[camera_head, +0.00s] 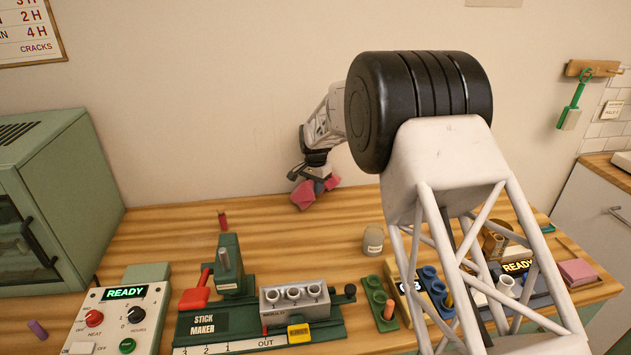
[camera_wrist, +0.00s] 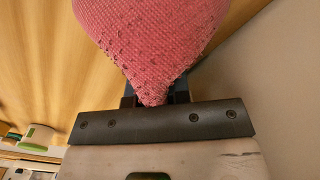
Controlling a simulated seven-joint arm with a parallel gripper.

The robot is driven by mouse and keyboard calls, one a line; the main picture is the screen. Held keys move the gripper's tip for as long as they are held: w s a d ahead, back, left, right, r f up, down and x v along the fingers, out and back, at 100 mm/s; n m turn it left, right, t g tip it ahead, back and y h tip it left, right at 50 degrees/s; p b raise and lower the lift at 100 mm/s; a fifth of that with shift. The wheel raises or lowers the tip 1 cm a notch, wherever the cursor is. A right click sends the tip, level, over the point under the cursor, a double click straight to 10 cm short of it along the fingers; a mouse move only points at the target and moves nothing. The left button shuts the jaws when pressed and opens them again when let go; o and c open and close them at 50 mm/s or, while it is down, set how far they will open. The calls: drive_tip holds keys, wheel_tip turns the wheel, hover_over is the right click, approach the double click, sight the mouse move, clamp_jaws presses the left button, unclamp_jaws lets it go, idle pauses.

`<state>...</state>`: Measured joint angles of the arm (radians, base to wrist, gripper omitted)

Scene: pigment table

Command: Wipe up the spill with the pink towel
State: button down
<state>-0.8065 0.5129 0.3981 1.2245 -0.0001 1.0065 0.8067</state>
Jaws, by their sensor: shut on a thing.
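The pink towel (camera_head: 303,195) hangs bunched from my gripper (camera_head: 318,172) near the back edge of the wooden table, close to the wall. In the wrist view the pink towel (camera_wrist: 150,40) is pinched at one corner between the jaws and spreads out beyond them. Its weave shows small dark specks. My gripper is shut on it. I cannot tell whether the towel touches the table. I cannot make out a spill in either view; my arm and the towel hide parts of the table.
A green stick maker (camera_head: 229,265) and a control box (camera_head: 125,318) stand at the front. A green oven (camera_head: 60,190) is at the left. A small jar (camera_head: 373,240) stands mid-table. A small red object (camera_head: 222,220) is left of the towel. Bare wood lies between them.

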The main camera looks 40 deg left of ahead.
sight(316, 199)
drive_tip(key=shift+f, duration=0.45)
drive_tip(key=shift+c, duration=1.4)
unclamp_jaws()
drive_tip(key=shift+f, duration=0.25)
drive_tip(key=shift+f, duration=0.8)
drive_tip(key=shift+c, duration=0.3)
drive_tip(key=c, duration=1.4)
drive_tip(key=shift+c, duration=0.2)
drive_tip(key=shift+r, duration=0.2)
